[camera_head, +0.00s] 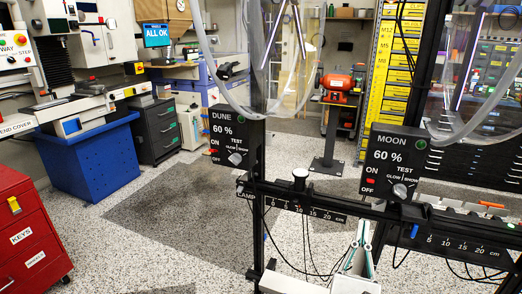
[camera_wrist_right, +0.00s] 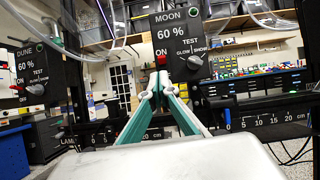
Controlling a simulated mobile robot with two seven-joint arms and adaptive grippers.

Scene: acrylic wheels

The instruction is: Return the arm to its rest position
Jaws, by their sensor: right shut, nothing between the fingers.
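My right gripper (camera_head: 361,236) is in the lower right of the head view, pointing up in front of the black rail. In the right wrist view its two teal-sided fingers (camera_wrist_right: 157,84) meet at the tips, shut with nothing between them. The fingertips appear just below the MOON control box (camera_wrist_right: 181,45), which also shows in the head view (camera_head: 394,158); I cannot tell whether they touch it. The DUNE control box (camera_head: 236,134) is further left and also shows in the wrist view (camera_wrist_right: 25,75). My left gripper is not in view.
A black rail (camera_head: 335,205) with centimetre scales runs below both boxes, with loose cables hanging under it. Clear acrylic wheels (camera_head: 290,60) stand above. The speckled floor between is open.

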